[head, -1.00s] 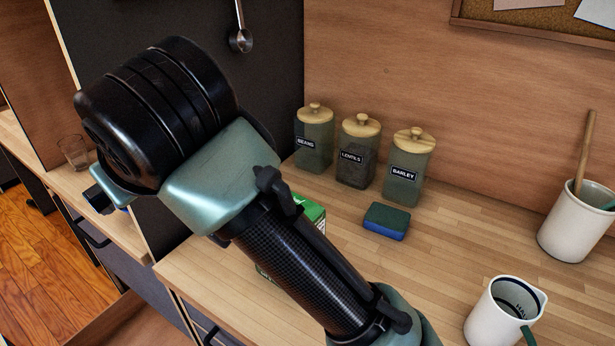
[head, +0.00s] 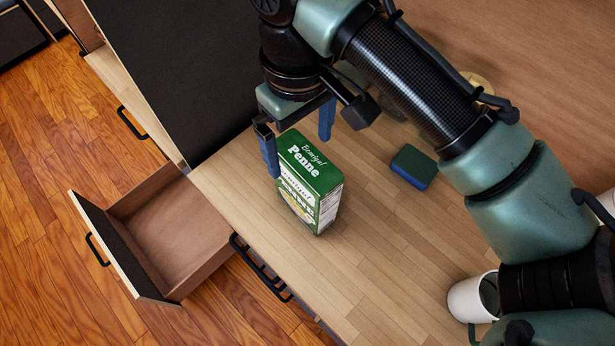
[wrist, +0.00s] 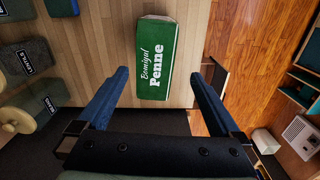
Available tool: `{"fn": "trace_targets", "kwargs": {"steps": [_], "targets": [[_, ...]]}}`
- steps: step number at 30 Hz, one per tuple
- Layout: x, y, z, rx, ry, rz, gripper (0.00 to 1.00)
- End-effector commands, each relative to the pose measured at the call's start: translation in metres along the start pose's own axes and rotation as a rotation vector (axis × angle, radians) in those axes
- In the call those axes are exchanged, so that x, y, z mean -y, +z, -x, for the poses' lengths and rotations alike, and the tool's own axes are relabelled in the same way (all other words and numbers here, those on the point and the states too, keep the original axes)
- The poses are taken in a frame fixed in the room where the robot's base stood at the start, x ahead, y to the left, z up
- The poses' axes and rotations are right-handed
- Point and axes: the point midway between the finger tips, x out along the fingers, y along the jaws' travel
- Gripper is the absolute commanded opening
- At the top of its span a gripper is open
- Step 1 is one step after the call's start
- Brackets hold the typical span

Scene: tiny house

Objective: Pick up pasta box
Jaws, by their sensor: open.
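The pasta box (head: 310,187) is green and white, labelled Penne, and stands upright on the wooden counter near its front edge. In the wrist view, the green top of the box (wrist: 156,62) shows ahead of the fingers, in the gap between their lines. My gripper (head: 298,145) is open, with two blue fingers, above and behind the box in the head view. In the wrist view, my gripper (wrist: 160,72) has its fingers spread wider than the box top, with nothing held between them. Whether a finger touches the box I cannot tell.
A blue-green sponge (head: 413,167) lies to the right of the box. A white mug (head: 472,299) stands near the front right. An open, empty drawer (head: 172,232) sticks out below the counter at left. Labelled jars (wrist: 25,58) stand at left in the wrist view.

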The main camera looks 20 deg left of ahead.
Motion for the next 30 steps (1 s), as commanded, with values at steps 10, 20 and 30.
{"fn": "trace_targets", "kwargs": {"steps": [10, 20, 30], "targets": [[-0.002, 0.001, -0.033, 0.000, 0.000, 0.000, 1.00], [-0.006, 0.003, -0.076, -0.001, 0.000, 0.000, 1.00], [-0.006, 0.003, -0.081, -0.002, 0.001, 0.001, 0.91]]}}
